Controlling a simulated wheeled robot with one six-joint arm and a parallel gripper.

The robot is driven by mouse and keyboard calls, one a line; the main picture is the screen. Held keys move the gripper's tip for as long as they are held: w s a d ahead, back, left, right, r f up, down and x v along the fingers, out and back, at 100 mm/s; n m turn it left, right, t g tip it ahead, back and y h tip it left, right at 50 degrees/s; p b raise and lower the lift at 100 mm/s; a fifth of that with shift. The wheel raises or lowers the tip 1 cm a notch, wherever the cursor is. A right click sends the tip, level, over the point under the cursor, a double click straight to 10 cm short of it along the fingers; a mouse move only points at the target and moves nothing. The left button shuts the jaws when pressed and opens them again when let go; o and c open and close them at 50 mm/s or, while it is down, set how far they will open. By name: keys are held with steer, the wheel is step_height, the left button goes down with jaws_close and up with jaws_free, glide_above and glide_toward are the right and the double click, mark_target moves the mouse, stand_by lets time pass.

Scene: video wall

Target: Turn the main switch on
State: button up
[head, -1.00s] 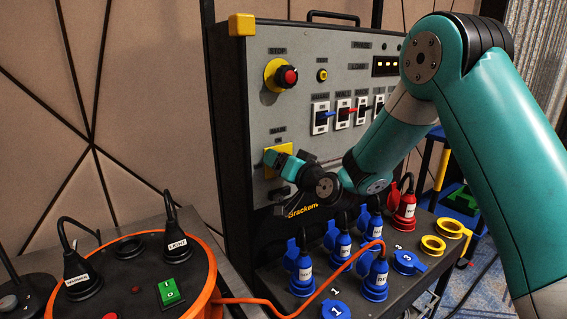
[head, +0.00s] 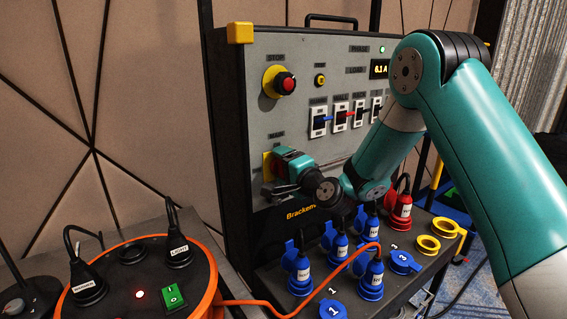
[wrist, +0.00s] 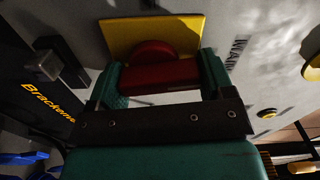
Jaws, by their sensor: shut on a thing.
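The main switch has a red handle (wrist: 160,76) on a yellow plate (wrist: 180,30), low at the left of the grey panel. In the wrist view, the word MAIN stands beside it. My gripper (wrist: 159,84) is shut on the red handle, with one green finger on each side. In the head view, my gripper (head: 276,172) covers the handle, and only a strip of the yellow plate (head: 266,162) shows. The display (head: 380,69) at the upper right of the panel reads 6.1 A, and a green lamp (head: 382,49) above it is lit.
A red stop button (head: 284,83) and several breakers (head: 341,117) are above my gripper. Blue plugs (head: 371,274) and a red plug (head: 401,206) stand on the ledge below. An orange cable reel (head: 208,268) with a lit red lamp is at the lower left.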

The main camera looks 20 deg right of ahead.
steer(key=shift+d+m+p, duration=0.15)
steer(key=shift+m+p, duration=0.15)
steer(key=shift+m, duration=0.5)
steer(key=o, duration=0.9)
steer(key=shift+s+d+f+b, duration=0.15)
steer(key=shift+s+f+b, duration=0.1)
steer(key=shift+s+b, duration=0.4)
steer(key=b+v, duration=1.4)
steer(key=v, duration=0.2)
steer(key=shift+r+b, duration=0.25)
steer(key=shift+b, duration=0.15)
